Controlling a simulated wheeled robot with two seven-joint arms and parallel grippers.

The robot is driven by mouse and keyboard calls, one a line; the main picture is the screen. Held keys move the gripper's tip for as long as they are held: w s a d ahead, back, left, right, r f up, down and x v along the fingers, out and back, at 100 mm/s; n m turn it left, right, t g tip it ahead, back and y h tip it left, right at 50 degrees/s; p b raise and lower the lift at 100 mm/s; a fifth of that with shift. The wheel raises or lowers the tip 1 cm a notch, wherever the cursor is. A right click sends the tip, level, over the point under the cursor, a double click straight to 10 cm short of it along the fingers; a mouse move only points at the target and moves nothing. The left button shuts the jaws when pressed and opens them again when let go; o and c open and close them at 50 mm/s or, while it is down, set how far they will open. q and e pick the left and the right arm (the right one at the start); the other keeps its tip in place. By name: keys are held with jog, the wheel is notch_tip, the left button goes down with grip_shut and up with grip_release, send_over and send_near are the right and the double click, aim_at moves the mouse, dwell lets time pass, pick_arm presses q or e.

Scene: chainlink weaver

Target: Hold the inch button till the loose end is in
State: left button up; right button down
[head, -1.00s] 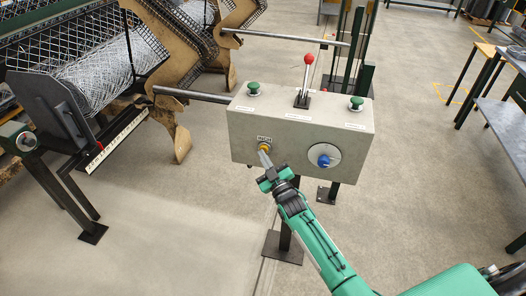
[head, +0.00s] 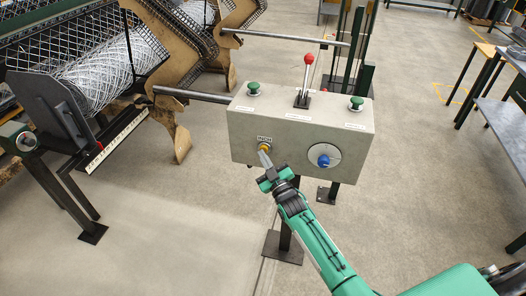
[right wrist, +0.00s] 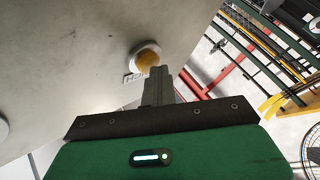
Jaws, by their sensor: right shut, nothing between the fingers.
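The yellow inch button (head: 264,149) is on the front of the grey control box, under a small label. It also shows in the right wrist view (right wrist: 147,59). My right gripper (head: 264,160) is shut and empty, its fingertips against the button as far as I can tell; they hide part of it. The wire mesh roll (head: 105,72) lies in the machine at the upper left, behind a dark end plate. I cannot pick out the mesh's loose end. My left gripper is not in view.
The control box (head: 215,125) also carries a red-knobbed lever (head: 308,60), two green buttons (head: 254,88) on top and a blue knob (head: 323,160). Tan curved plates (head: 182,140) stand left of it. A workbench (head: 500,125) is at the right. The floor in front is clear.

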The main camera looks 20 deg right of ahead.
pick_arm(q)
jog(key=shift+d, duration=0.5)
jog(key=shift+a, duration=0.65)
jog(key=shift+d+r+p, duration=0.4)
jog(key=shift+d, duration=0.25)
pick_arm(e)
jog(key=shift+s+a, duration=0.45)
jog(key=shift+s, duration=0.25)
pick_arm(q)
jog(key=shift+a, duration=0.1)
